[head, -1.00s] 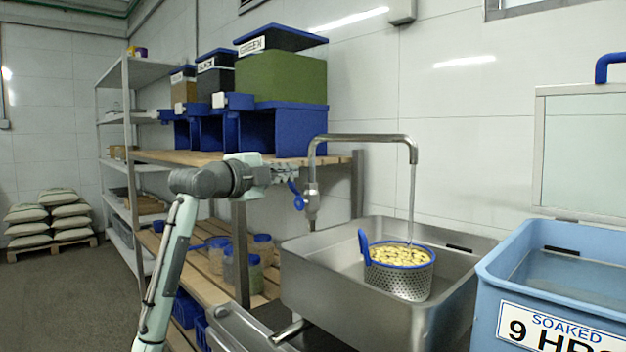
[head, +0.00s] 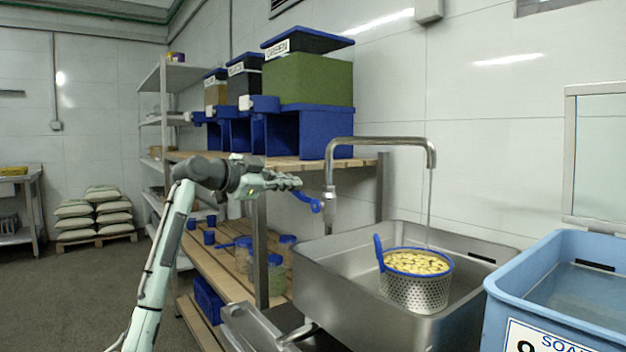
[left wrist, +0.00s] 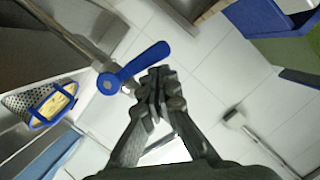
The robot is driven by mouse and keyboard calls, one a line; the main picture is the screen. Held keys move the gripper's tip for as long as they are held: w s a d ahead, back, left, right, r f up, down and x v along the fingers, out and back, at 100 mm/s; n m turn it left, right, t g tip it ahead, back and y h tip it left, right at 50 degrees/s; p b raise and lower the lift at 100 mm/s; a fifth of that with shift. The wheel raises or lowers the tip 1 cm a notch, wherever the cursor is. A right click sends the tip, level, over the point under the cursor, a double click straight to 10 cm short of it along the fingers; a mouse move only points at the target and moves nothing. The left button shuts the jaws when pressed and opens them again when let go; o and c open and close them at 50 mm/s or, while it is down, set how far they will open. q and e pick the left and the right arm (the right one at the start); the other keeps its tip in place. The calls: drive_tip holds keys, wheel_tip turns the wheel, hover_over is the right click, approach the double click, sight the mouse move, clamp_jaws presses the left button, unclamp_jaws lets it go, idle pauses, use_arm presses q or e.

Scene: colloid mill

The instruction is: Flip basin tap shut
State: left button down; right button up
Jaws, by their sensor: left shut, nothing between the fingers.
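The basin tap (head: 382,143) is a steel pipe rising beside the steel basin (head: 322,268) and bending over it. A thin stream of water (head: 430,208) falls from its spout. Its blue lever (head: 308,201) slants from the tap body up toward the left; it also shows in the left wrist view (left wrist: 137,66). My left gripper (head: 297,182) is shut and empty, its tips just above the lever's free end. In the left wrist view the gripper tips (left wrist: 157,82) are right beside that end; I cannot tell whether they touch. My right gripper is out of view.
A perforated basket (head: 415,290) of yellowish pieces with a blue rim stands in the basin under the spout. A light-blue tub (head: 560,275) is at the right. A wooden shelf (head: 225,262) with jars and blue bins with coloured hoppers (head: 308,80) are behind my arm.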

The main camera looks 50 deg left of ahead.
use_arm(q)
drive_tip(key=shift+w+a+f+n+b, duration=0.1)
drive_tip(key=shift+a+f+n+b, duration=0.2)
drive_tip(key=shift+f, duration=0.25)
drive_tip(key=shift+a+f+n+b, duration=0.2)
drive_tip(key=shift+a+f+n, duration=0.15)
drive_tip(key=shift+f, duration=0.2)
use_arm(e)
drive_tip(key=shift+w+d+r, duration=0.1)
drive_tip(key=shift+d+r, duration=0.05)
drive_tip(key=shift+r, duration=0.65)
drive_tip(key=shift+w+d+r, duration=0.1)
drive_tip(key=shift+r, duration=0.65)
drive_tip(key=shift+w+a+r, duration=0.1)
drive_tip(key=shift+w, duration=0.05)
